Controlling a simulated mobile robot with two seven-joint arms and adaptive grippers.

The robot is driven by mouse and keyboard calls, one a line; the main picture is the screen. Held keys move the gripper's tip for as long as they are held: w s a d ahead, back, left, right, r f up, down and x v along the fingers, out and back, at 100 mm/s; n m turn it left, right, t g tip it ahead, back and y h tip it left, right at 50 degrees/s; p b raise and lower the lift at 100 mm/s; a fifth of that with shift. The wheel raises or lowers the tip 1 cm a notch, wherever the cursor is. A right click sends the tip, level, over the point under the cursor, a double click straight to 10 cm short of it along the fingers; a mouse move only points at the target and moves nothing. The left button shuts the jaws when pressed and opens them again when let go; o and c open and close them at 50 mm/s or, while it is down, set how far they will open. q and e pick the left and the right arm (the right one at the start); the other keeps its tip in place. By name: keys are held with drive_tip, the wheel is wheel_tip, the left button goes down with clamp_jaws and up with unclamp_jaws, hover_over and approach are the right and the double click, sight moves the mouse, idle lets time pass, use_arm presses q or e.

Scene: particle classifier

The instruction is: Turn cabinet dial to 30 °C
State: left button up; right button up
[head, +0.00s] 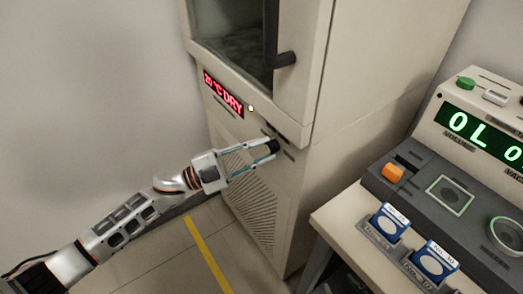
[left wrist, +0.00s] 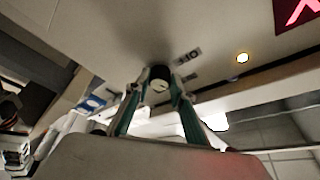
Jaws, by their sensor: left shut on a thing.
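The tall beige cabinet (head: 325,130) has a red display (head: 223,94) that reads "20 °C DRY". Part of the display shows in the left wrist view (left wrist: 298,13). The small black dial (head: 273,146) is on the cabinet front below and right of the display. In the left wrist view the round dial (left wrist: 159,84) sits between the fingertips. My left gripper (head: 267,149) is shut on the dial, with one finger on each side; its fingers also show in the left wrist view (left wrist: 158,92).
A small yellow lamp (head: 251,108) glows between display and dial. The cabinet door's dark handle (head: 285,59) sticks out above the dial. At the right, a bench (head: 335,222) carries a console (head: 445,165) and blue-labelled containers (head: 390,222). Floor left of the cabinet is clear.

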idle(0.4)
use_arm(q)
drive_tip(key=o, duration=1.1)
drive_tip(key=v, duration=1.2)
